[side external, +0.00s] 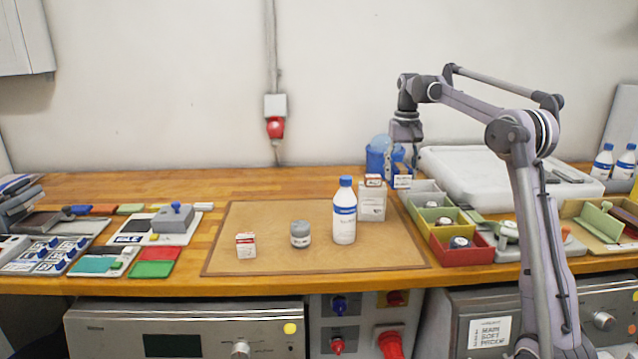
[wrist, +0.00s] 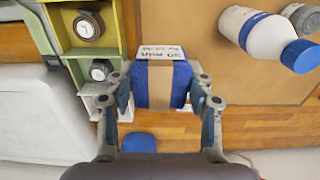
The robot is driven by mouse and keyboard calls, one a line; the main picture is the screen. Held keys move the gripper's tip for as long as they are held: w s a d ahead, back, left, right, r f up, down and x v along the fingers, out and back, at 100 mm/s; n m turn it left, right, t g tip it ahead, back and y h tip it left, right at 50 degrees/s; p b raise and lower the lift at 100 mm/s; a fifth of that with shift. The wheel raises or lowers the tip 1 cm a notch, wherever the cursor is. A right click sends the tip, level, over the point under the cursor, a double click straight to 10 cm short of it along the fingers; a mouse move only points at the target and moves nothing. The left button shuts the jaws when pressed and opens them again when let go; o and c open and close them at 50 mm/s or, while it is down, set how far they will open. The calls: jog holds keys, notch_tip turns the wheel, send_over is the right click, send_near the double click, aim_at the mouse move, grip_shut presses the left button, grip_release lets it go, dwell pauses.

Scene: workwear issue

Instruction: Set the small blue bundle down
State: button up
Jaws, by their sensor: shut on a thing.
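The small blue bundle (wrist: 142,88) has a tan band around its middle and a white label (wrist: 160,52) with dark print at its far end. My gripper (wrist: 160,92) is shut on it, with one finger against each side. In the side external view, my gripper (side external: 397,165) is low at the back of the bench, behind the white carton (side external: 372,204). Blue surfaces crowd together there, so the bundle's outline is unclear. I cannot tell whether the bundle touches anything below it.
The brown mat (side external: 275,255) has free room at its front. On it are a white bottle with a blue cap (side external: 344,215), a grey jar (side external: 300,234) and a small box (side external: 246,245). Coloured bins (side external: 462,258) stand right of the mat. A large white tray (side external: 480,165) lies behind them.

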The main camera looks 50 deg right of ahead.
aim_at(399, 180)
notch_tip(399, 180, down, 3)
jog(key=shift+a+f, duration=0.1)
jog(key=w+a+f, duration=0.2)
jog(key=w, duration=0.1)
jog(key=w+a+f, duration=0.2)
jog(key=w, duration=0.1)
jog(key=w+a+f, duration=0.2)
jog(key=w+f, duration=0.1)
jog(key=shift+w, duration=0.4)
jog(key=shift+f, duration=2.05)
jog(key=o, duration=1.3)
jog(key=shift+f, duration=0.1)
